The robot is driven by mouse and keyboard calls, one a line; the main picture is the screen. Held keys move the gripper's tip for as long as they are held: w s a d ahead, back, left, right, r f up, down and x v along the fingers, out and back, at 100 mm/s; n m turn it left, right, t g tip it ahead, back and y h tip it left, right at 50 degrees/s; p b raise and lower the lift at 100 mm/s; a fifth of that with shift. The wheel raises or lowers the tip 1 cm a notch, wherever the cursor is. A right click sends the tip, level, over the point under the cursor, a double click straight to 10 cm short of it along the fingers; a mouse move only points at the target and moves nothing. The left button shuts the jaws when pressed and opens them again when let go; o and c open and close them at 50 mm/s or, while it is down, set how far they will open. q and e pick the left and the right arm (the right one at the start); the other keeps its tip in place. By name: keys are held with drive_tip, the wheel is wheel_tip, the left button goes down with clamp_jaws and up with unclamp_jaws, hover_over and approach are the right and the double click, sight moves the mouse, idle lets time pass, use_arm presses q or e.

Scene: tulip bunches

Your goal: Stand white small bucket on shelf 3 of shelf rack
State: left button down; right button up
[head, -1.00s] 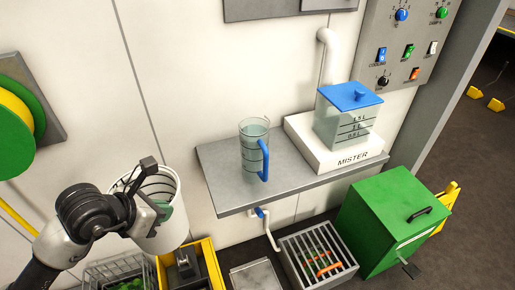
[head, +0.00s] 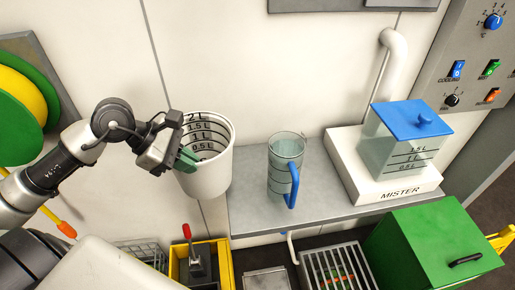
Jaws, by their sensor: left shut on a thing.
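A white small bucket (head: 213,171) with black volume marks inside hangs upright in the air, left of the grey wall shelf. My left gripper (head: 184,158) is shut on the bucket's near-left rim, with a greenish fingertip showing inside the bucket. The bucket looks empty from above, though its bottom is only partly visible. The shelf rack is not in view, so shelf 3 does not show. My right gripper is not in view.
The grey wall shelf (head: 330,205) holds a clear jug with a blue handle (head: 284,165) and the mister (head: 400,150). Below are a yellow crate (head: 223,268), a grate (head: 335,265) and a green box (head: 430,240). A green-yellow reel (head: 20,100) is at left.

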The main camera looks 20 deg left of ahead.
use_arm(q)
drive_tip(key=w+d+f+p, duration=0.3)
drive_tip(key=w+d+p, duration=0.3)
drive_tip(key=w, duration=0.6)
drive_tip(key=shift+w+d+f+p, duration=0.15)
drive_tip(key=shift+d+f+p, duration=0.15)
drive_tip(key=shift+d, duration=0.75)
drive_tip(key=shift+f, duration=0.15)
drive_tip(key=c, duration=1.3)
unclamp_jaws()
drive_tip(key=shift+r, duration=0.2)
